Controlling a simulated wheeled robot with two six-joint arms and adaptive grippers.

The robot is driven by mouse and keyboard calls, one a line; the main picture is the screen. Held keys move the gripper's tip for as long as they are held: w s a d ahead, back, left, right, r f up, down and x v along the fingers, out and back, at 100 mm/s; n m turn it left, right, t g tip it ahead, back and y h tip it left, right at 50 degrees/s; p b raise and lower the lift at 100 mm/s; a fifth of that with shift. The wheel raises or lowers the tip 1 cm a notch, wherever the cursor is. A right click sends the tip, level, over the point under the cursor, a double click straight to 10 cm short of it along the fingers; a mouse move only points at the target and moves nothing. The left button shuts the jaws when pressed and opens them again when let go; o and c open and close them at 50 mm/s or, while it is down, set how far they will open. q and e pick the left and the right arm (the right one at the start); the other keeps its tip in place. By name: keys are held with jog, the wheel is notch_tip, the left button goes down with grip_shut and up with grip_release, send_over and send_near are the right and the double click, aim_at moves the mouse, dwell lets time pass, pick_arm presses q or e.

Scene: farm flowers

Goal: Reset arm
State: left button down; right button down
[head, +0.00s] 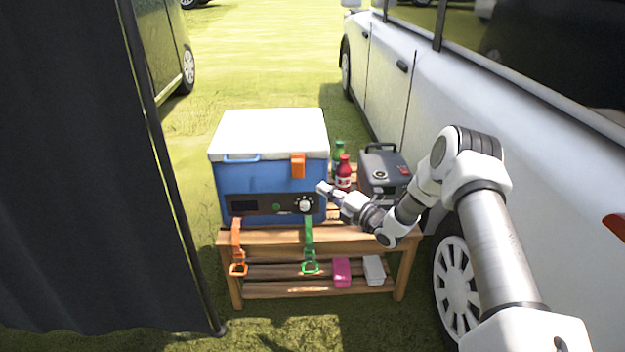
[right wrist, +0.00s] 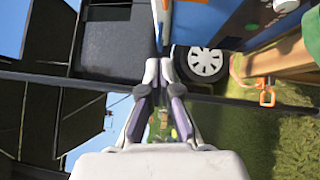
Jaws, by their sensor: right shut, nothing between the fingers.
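My right arm comes in from the right in the head view. Its right gripper (head: 322,188) points left, in front of the cooler's right front side near the white knob (head: 305,205). In the right wrist view its fingertips (right wrist: 158,72) are together with nothing between them. The blue cooler (head: 262,185) with a white lid and an orange latch (head: 297,165) stands upright on a wooden bench. I cannot tell whether the gripper touches the cooler. My left gripper is not in view.
The wooden bench (head: 275,238) also carries a red bottle (head: 344,172), a green bottle (head: 339,150) and a grey power box (head: 383,172). Orange (head: 237,250) and green (head: 309,245) straps hang in front. A white car (head: 470,95) stands right, a dark curtain (head: 80,180) left.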

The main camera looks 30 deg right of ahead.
jog(key=shift+r+v, duration=0.2)
jog(key=shift+v, duration=0.95)
jog(key=shift+f, duration=0.1)
